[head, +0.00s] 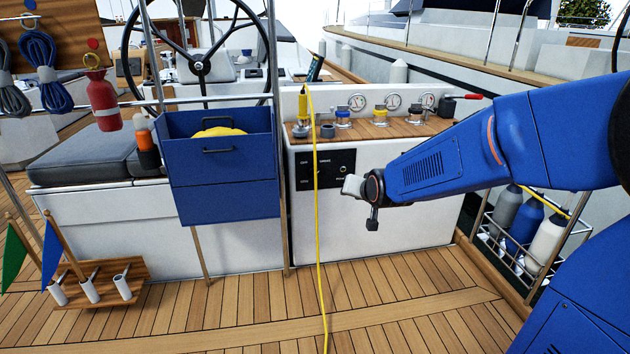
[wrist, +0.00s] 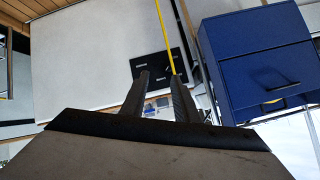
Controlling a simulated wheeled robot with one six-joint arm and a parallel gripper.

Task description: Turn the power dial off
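A black panel (head: 318,170) with small white lettering is set in the front of the white cabinet. A small round dark knob (head: 344,168) shows at its right side; I cannot read its setting. In the wrist view the black panel (wrist: 163,66) lies beyond the fingertips, but the dial is too small or hidden to make out. My gripper (head: 352,186) is in front of the panel's lower right, apart from it as far as I can tell. In the wrist view my gripper (wrist: 159,78) shows two dark fingers apart, with nothing between them.
A yellow line (head: 318,235) hangs in front of the panel, also in the wrist view (wrist: 162,25). A blue box (head: 222,165) is left of the cabinet. A bottle rack (head: 520,240) stands right. The wooden deck (head: 390,305) in front is mostly clear.

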